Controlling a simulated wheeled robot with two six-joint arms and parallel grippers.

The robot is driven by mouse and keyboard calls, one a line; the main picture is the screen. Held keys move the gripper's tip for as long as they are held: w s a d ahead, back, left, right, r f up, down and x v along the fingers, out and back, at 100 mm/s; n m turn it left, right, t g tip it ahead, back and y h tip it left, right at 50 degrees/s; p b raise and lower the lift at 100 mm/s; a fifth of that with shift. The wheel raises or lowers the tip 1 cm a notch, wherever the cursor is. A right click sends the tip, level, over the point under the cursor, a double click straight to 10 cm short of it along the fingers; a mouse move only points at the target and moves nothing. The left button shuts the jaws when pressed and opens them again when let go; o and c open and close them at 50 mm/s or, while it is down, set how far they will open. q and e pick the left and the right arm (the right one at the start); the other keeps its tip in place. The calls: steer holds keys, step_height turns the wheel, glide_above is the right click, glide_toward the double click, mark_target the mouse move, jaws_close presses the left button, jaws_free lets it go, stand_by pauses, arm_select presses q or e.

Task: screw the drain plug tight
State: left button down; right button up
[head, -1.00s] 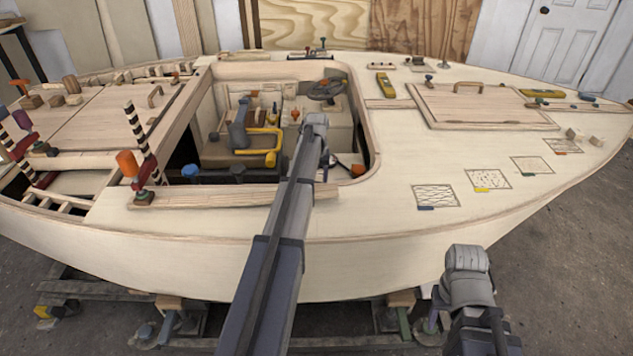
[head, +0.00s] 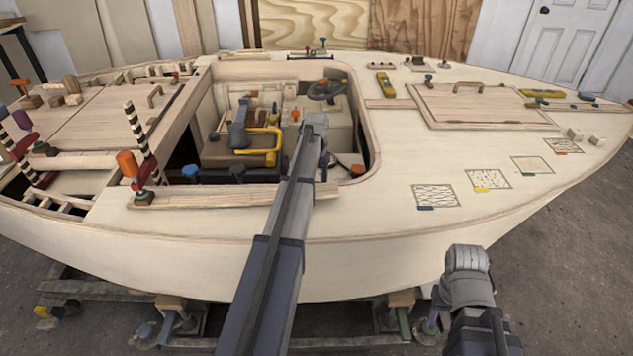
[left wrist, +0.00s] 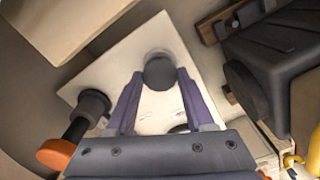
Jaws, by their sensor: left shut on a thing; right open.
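A dark round plug (left wrist: 160,72) sits against a pale panel (left wrist: 135,50) in the left wrist view. I take it for the drain plug. My left gripper (left wrist: 158,90) has its purple fingers on either side of the plug and is shut on it. In the head view my left arm reaches down into the cockpit opening, and its fingers and the plug are hidden there. My right gripper (head: 466,262) is outside the hull at the lower right, apart from everything; its fingers hardly show.
A dark fitting with an orange handle (left wrist: 55,153) stands left of the plug, and a black block (left wrist: 280,65) lies to the right. The cockpit rim (head: 365,120) surrounds my left arm. A yellow-railed engine (head: 262,145) stands inside.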

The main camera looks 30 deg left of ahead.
arm_select(q)
steer(key=shift+m, duration=1)
steer(key=shift+c, duration=1.3)
jaws_free()
steer(key=shift+r, duration=0.1)
step_height(320, 180, up, 8)
steer(key=p, duration=0.8)
steer(key=shift+f, duration=0.2)
